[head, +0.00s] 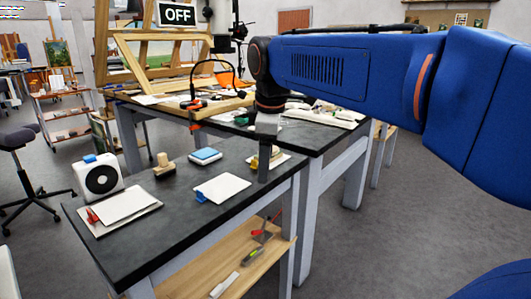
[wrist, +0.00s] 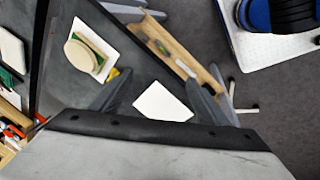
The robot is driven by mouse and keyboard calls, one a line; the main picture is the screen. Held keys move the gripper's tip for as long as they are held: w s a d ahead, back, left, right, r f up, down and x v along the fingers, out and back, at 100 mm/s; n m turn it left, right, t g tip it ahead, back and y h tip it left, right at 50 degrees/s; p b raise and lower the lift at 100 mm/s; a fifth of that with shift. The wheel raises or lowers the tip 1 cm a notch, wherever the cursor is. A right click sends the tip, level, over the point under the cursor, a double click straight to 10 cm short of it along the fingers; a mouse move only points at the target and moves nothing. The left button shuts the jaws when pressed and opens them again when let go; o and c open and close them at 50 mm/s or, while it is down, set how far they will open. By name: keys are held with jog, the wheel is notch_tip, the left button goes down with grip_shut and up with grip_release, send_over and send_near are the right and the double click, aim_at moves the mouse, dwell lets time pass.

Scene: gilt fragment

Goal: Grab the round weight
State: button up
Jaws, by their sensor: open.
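A round, tan, disc-like object (wrist: 80,55), probably the round weight, sits on a white card with green on it in the wrist view, left of my gripper. In the head view, a partly hidden yellowish-tan object (head: 274,153) on a white sheet, just behind my gripper, seems to be the same one. My gripper (head: 264,172) points down over the right end of the dark table. In the wrist view its two fingers (wrist: 160,95) are spread apart with nothing held between them. A white sheet (wrist: 163,103) shows beyond, between the fingers.
The dark table (head: 170,212) also holds a white box with a black dial (head: 101,178), a wooden knob block (head: 163,166), a blue-topped pad (head: 205,156) and clipped white sheets (head: 222,188). A lower wooden shelf (head: 235,265) holds tools. A cluttered table stands behind.

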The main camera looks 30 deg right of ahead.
jog(key=w+d+r+n+g, duration=0.1)
jog(key=w+d+r+n, duration=0.45)
jog(key=w+r, duration=0.2)
jog(key=w+d+r+n+g, duration=0.1)
jog(key=w+d+r+n, duration=0.3)
jog(key=w+r+n, duration=0.3)
jog(key=shift+m+h, duration=0.3)
jog(key=shift+m, duration=0.15)
jog(key=f, duration=0.4)
jog(key=d+f, duration=0.1)
jog(key=f, duration=0.3)
jog(key=w+f, duration=0.1)
jog(key=f, duration=0.4)
jog(key=shift+d, duration=0.2)
jog(key=shift+w+f, duration=0.15)
jog(key=shift+f, duration=1.2)
jog(key=shift+w+f, duration=0.15)
jog(key=shift+f, duration=1.15)
jog(key=shift+r, duration=0.1)
jog(key=c, duration=1.5)
